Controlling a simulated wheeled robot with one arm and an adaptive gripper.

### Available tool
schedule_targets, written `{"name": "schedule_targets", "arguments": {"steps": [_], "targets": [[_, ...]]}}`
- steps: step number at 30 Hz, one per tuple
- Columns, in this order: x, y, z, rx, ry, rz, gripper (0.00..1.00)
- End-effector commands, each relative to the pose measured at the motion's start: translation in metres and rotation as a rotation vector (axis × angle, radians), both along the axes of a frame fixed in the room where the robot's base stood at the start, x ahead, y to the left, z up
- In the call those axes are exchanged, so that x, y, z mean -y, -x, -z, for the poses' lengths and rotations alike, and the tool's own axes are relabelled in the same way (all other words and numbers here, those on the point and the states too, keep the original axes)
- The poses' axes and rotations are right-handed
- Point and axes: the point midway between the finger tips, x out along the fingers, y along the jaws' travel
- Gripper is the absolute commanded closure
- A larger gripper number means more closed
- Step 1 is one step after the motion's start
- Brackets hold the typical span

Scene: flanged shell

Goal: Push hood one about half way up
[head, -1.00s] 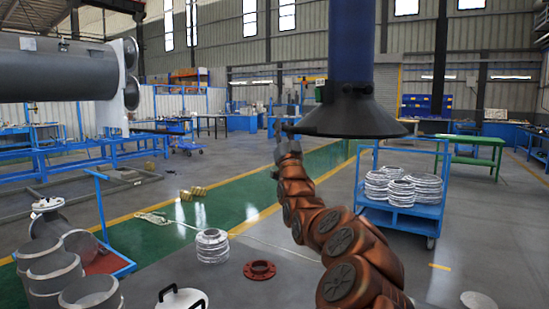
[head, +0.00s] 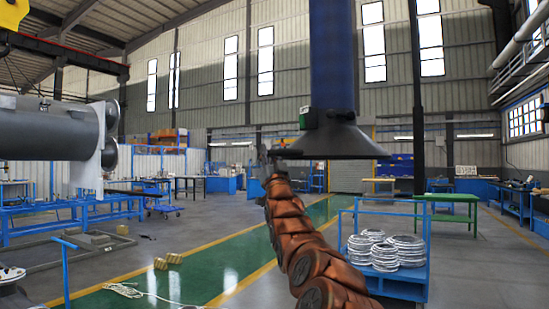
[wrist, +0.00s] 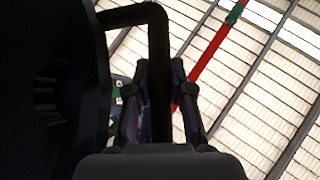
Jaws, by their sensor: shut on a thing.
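The hood (head: 338,138) is a dark cone under a blue vertical duct (head: 332,55). It hangs upright in front of me, right of centre in the head view. My arm reaches up to its left lower rim, where my gripper (head: 272,158) shows small. In the wrist view, the dark hood fills the left side, and a black bent bar handle (wrist: 158,60) comes from it. My gripper (wrist: 158,105) is shut on this handle, with a finger on each side. The fingertips' exact contact is too dark to see.
A blue cart (head: 390,280) with several silver rings stands below right of the hood. A grey cylinder (head: 45,130) is at left. A green table (head: 447,208) stands farther right. The space around the hood looks clear.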

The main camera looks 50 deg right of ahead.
Motion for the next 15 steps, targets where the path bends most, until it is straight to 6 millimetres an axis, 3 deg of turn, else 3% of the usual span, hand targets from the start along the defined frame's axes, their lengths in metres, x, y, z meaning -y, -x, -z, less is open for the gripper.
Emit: {"name": "schedule_targets", "arguments": {"steps": [5, 6, 13, 15], "targets": [[-0.0018, -0.0006, -0.0007, 0.0, 0.004, -0.002, 1.0], [-0.0017, -0.0005, -0.0008, 0.0, 0.004, -0.001, 0.77], [0.0, 0.0005, -0.0003, 0.0, 0.003, 0.002, 0.53], [0.0001, 0.0006, -0.0003, 0.0, 0.003, 0.002, 0.53]]}}
